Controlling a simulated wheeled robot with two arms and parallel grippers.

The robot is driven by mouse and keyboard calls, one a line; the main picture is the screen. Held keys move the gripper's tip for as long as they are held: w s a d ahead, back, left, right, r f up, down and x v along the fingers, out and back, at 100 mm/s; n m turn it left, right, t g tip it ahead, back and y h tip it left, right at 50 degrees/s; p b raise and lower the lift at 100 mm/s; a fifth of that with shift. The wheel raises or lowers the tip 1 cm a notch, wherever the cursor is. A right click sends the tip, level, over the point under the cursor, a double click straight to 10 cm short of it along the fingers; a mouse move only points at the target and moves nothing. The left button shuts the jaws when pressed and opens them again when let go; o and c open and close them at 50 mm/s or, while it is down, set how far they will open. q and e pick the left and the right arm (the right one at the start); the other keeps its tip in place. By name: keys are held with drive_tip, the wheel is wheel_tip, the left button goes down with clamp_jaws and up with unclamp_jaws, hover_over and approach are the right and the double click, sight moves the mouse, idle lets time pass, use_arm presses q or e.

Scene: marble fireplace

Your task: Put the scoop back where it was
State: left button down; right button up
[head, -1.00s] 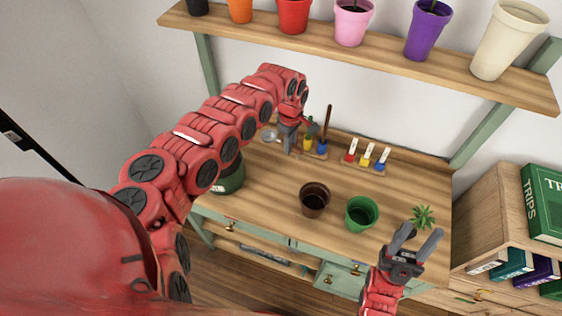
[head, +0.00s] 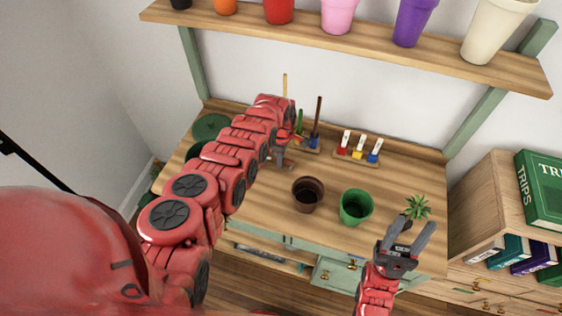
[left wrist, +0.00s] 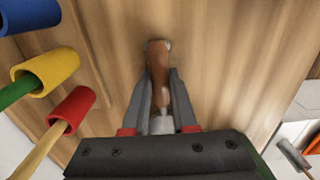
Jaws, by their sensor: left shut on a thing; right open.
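The scoop's brown wooden handle (left wrist: 158,72) shows in the left wrist view, between the two fingers of my left gripper (left wrist: 160,78). The fingers are shut on it. A grey part lies nearer the palm; the rest of the scoop is hidden. In the head view my left gripper (head: 278,158) is low over the left part of the wooden bench (head: 260,187), in front of the tool holder. The holder has red, yellow (left wrist: 52,74) and blue (left wrist: 29,15) sockets, with coloured handles standing in some. My right gripper (head: 409,232) is open and empty at the bench's front right.
A brown pot (head: 307,196) and a green pot (head: 356,208) stand mid-bench. A small plant (head: 418,207) is beside my right gripper. A rack of small coloured tools (head: 357,153) stands at the back. A dark green container (head: 210,126) is at the left. A shelf (head: 330,40) with pots hangs above.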

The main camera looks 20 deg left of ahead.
use_arm(q)
drive_tip(key=shift+r, duration=0.1)
drive_tip(key=shift+f, duration=0.2)
drive_tip(key=c, duration=0.7)
unclamp_jaws()
drive_tip(key=shift+r, duration=0.15)
